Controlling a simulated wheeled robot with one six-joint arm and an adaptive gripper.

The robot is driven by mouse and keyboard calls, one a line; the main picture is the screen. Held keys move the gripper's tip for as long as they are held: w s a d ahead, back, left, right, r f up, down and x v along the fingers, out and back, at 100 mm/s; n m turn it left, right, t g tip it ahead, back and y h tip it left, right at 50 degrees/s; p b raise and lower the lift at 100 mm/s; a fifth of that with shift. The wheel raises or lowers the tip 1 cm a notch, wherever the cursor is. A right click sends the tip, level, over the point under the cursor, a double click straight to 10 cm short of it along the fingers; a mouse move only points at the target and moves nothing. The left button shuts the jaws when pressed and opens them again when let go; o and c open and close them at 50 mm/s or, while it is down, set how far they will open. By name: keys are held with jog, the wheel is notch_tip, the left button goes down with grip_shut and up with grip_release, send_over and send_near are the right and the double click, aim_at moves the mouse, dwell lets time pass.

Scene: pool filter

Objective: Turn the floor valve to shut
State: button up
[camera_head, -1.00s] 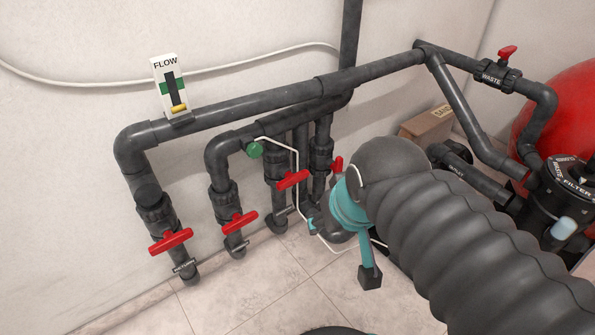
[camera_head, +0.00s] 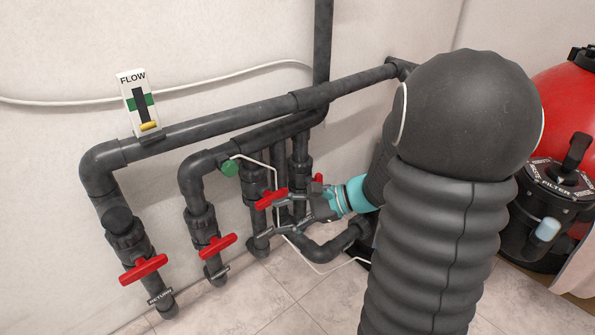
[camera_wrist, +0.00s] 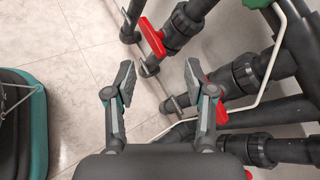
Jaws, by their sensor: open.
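Several valves with red T-handles sit on vertical dark pipes by the wall. The leftmost handle (camera_head: 143,269) has a tag reading RETURN; the other tags are too small to read, so I cannot tell which is the floor valve. A second handle (camera_head: 216,246) is to its right, and a third handle (camera_head: 271,198) is beside my gripper (camera_head: 281,214). A fourth handle (camera_head: 318,180) is mostly hidden. In the wrist view my gripper (camera_wrist: 160,82) is open and empty, its right finger partly covering a red handle (camera_wrist: 215,97). Whether they touch is unclear. Another handle (camera_wrist: 152,37) lies farther ahead.
A FLOW gauge (camera_head: 138,102) stands on the upper pipe, its yellow marker low. A thin white line (camera_head: 276,172) runs from a green knob (camera_head: 229,168) down past the valves. The filter head (camera_head: 553,190) and red tank (camera_head: 572,100) are at right. Tiled floor is clear in front.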

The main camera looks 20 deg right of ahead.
jog(key=w+d+f+m+t+h+b, duration=0.1)
jog(key=w+d+f+m+t+h, duration=0.15)
jog(key=d+f+m+t, duration=0.4)
jog(key=w+d+f+m+t+h, duration=0.1)
jog(key=w+d+f+m, duration=0.2)
jog(key=d, duration=0.6)
jog(key=w+d+f+m+t+h+b, duration=0.1)
jog(key=w+d+f+m+t+h, duration=0.2)
jog(key=d+m, duration=0.35)
jog(key=shift+n+t+y, duration=0.45)
jog(key=shift+n+y, duration=0.05)
jog(key=shift+y, duration=0.05)
jog(key=x, duration=1.2)
jog(key=shift+w+b, duration=0.35)
jog(key=shift+b, duration=0.05)
grip_shut()
